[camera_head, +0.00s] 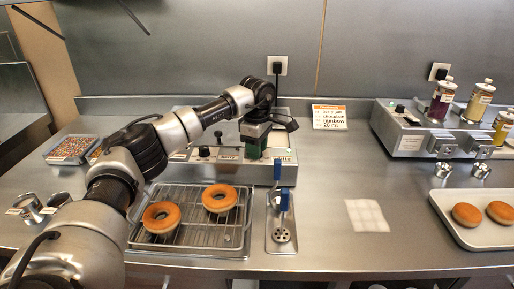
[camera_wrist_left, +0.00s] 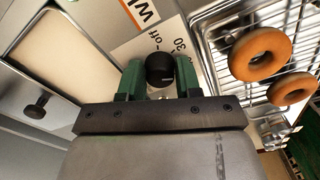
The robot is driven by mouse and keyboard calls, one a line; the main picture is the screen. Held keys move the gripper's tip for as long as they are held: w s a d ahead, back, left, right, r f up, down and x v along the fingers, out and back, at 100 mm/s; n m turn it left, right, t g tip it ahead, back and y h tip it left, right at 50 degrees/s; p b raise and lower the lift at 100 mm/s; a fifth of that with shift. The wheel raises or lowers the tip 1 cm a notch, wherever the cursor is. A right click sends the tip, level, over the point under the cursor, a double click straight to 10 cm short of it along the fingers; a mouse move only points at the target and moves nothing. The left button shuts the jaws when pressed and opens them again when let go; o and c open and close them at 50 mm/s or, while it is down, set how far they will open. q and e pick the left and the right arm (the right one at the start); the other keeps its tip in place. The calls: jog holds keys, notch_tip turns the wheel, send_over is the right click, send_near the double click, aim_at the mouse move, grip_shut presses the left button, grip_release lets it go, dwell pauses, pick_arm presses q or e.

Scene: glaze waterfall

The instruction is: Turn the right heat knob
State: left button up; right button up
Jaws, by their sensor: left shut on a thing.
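A black heat knob (camera_wrist_left: 160,68) sits between the green fingers of my left gripper (camera_wrist_left: 159,84) in the left wrist view, beside a plate marked "off" and "30". My left gripper (camera_head: 253,148) is shut on this knob, at the right part of the strip in the head view, where arm and fingers hide the knob. Another black knob (camera_head: 204,151) shows further left on the strip. My right gripper is out of view.
A wire rack (camera_head: 192,244) holding two doughnuts (camera_head: 161,217) (camera_head: 219,198) stands in front of the warmer. Blue-handled tools (camera_head: 283,200) stand right of it. A paper napkin (camera_head: 366,215), a doughnut tray (camera_head: 487,237) and a bottle dispenser (camera_head: 405,140) are further right.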

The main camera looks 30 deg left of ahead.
pick_arm(q)
jog(key=n+p, duration=0.2)
jog(key=n, duration=0.1)
jog(key=shift+r+n, duration=0.15)
jog(key=shift+n, duration=0.15)
jog(key=n+p, duration=0.2)
jog(key=n, duration=0.3)
jog(key=n+p, duration=0.2)
jog(key=n, duration=0.3)
jog(key=shift+n, duration=0.4)
jog(key=shift+n+p, duration=0.45)
jog(key=shift+n, duration=1.25)
jog(key=o, duration=0.9)
